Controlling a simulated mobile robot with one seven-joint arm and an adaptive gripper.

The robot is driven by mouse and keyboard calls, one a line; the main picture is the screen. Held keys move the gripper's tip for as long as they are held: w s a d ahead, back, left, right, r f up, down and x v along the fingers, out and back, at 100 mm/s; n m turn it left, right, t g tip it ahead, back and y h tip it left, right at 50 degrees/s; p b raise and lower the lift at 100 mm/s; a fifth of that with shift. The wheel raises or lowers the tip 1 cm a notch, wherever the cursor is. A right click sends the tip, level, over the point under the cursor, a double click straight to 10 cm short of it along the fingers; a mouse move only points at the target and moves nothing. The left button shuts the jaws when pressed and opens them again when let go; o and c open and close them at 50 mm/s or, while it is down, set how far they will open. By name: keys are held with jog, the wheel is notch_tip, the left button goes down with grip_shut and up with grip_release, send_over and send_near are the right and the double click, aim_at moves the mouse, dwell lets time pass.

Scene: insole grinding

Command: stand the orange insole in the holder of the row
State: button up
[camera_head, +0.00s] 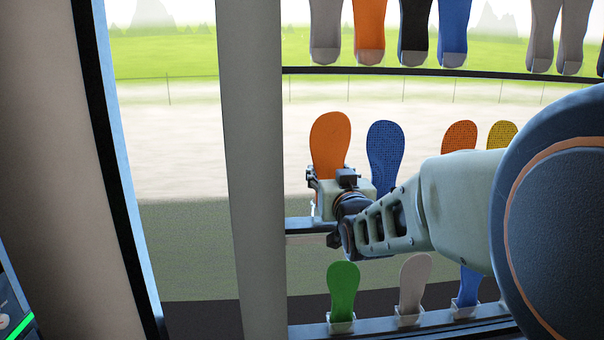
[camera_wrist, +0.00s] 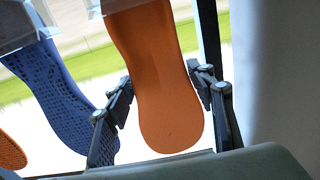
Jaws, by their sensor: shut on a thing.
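The orange insole (camera_head: 331,143) stands upright at the left end of the middle row (camera_head: 306,226). My gripper (camera_head: 333,182) is shut on its lower part from the near side. In the wrist view my gripper (camera_wrist: 160,80) has one finger against each long edge of the orange insole (camera_wrist: 160,95). There the insole's narrow end reaches a pale, clear holder (camera_wrist: 93,10) at the top edge. How deep it sits in that holder is cut off by the frame. In the head view my gripper and wrist hide its lower end.
A blue dotted insole (camera_head: 384,155) stands just right of it. An orange dotted one (camera_head: 459,136) and a yellow one (camera_head: 502,134) are farther right. Rows above and below hold more insoles, including a green one (camera_head: 343,287). A grey post (camera_head: 250,170) stands close at the left.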

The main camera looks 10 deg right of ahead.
jog(key=shift+f+b, duration=0.65)
jog(key=shift+b, duration=0.15)
jog(key=o, duration=1.2)
